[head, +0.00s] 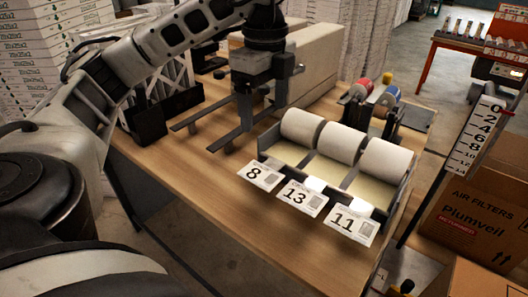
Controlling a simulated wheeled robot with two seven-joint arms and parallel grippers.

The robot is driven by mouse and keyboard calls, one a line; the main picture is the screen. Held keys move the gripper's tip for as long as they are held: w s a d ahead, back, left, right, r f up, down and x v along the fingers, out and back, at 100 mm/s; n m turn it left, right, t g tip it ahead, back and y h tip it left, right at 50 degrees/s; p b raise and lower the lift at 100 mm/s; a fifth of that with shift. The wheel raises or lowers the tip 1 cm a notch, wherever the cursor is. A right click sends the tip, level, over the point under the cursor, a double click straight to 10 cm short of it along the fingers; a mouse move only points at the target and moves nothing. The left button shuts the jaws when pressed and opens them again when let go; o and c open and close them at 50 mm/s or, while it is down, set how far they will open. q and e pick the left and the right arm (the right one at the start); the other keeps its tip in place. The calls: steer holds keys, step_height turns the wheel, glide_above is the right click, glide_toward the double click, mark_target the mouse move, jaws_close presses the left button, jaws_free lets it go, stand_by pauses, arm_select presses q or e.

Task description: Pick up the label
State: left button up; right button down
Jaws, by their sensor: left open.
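Three white labels stick out from the front of a dark dispenser tray (328,183) on the wooden table. The label marked 8 (260,174) is leftmost, the label marked 13 (302,197) is in the middle, and the label marked 11 (350,224) is rightmost. A white roll sits behind each: left roll (302,127), middle roll (340,142), right roll (386,162). My left gripper (212,140) is open and empty, above the table to the left of the dispenser, apart from the labels. My right gripper is not in view.
The wooden table (205,185) is bare left of and in front of the dispenser. Red and blue tape rolls (376,92) stand behind it. A long beige box (318,60) lies at the back. A cardboard box (478,215) and a numbered scale (473,135) are at right.

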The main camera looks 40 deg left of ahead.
arm_select(q)
steer(key=b, duration=0.2)
glide_above(267, 178)
step_height(267, 178, down, 6)
step_height(267, 178, down, 4)
steer(key=shift+s+a+r+b, duration=0.15)
steer(key=shift+r+b, duration=0.1)
steer(key=shift+b, duration=0.65)
steer(key=shift+f, duration=2.8)
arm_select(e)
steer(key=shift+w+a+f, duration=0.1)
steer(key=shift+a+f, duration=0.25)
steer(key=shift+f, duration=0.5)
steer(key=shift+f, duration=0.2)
arm_select(q)
steer(key=c, duration=0.9)
